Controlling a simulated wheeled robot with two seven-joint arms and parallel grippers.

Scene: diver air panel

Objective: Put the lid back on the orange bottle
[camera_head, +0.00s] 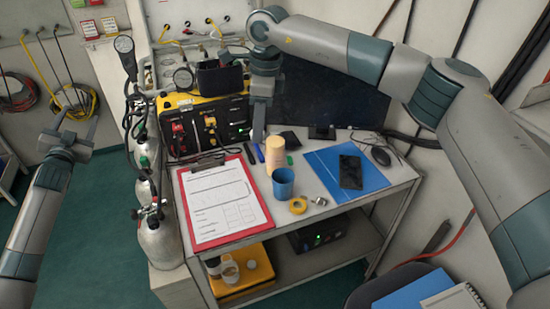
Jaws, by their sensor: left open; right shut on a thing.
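A pale orange bottle (275,157) stands upright on the white table, behind the blue cup. I cannot make out its lid for certain. My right gripper (259,137) points down just left of the bottle's top, its fingers seen edge-on. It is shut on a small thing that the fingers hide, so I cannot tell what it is. My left gripper (80,132) is open and empty, far left of the table, near the gas cylinders.
On the table (240,248) are a red clipboard (188,212), a blue cup (283,186), an orange tape roll (298,206), a small metal cylinder (320,201) and a blue folder (322,158) with a phone. The yellow air panel (176,101) and dark screen (335,103) stand behind.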

